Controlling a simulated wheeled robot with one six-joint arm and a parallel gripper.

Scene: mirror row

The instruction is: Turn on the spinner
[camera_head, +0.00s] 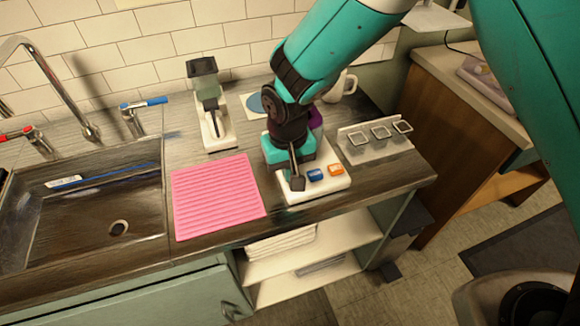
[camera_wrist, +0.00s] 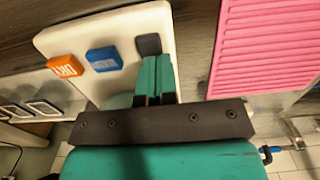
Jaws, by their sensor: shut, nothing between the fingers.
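A white-based appliance (camera_head: 325,184), which seems to be the spinner, stands on the counter right of the pink mat. Its front has an orange button (camera_head: 335,170), a blue button (camera_head: 316,174) and a dark grey button (camera_head: 297,184). In the wrist view the orange button (camera_wrist: 66,66) has blurred lettering, with the blue button (camera_wrist: 103,58) and dark grey button (camera_wrist: 149,44) beside it. My gripper (camera_wrist: 157,62) is shut and empty, its tips close to the dark grey button; I cannot tell whether they touch. My arm hides the rest of the appliance in the head view.
A pink ribbed mat (camera_head: 218,196) lies to the left, with a sink (camera_head: 100,215) and faucet (camera_head: 62,88) beyond it. Another white-based appliance (camera_head: 207,108) stands behind the mat. A white rack (camera_head: 375,142) with square frames stands to the right near the counter's edge.

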